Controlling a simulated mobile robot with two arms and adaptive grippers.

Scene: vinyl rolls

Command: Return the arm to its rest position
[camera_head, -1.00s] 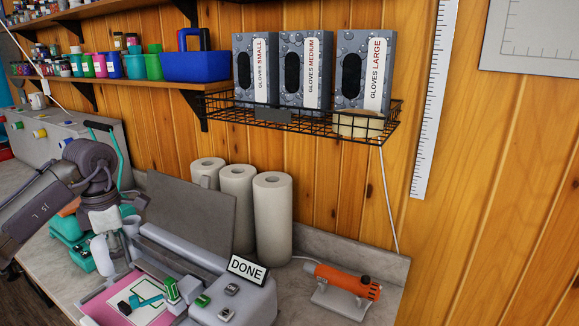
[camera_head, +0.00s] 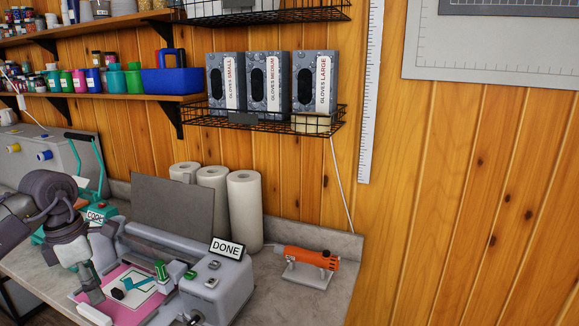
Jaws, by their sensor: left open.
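My left arm (camera_head: 40,205) comes in from the left edge, grey and bent downward at the wrist. My left gripper (camera_head: 92,290) hangs at the left side of a grey machine (camera_head: 215,285) on the bench, near its pink sheet (camera_head: 130,310). The gripper is open, and I see nothing held in it. I cannot tell whether its fingers touch the machine or the sheet. My right gripper is not in view.
A DONE sign (camera_head: 227,248) stands on the machine. Paper rolls (camera_head: 244,212) and an orange heat tool (camera_head: 312,258) are behind and right. A teal-handled press (camera_head: 96,215) stands beyond my wrist. A wire shelf (camera_head: 262,120) holds glove boxes. The bench's front right is clear.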

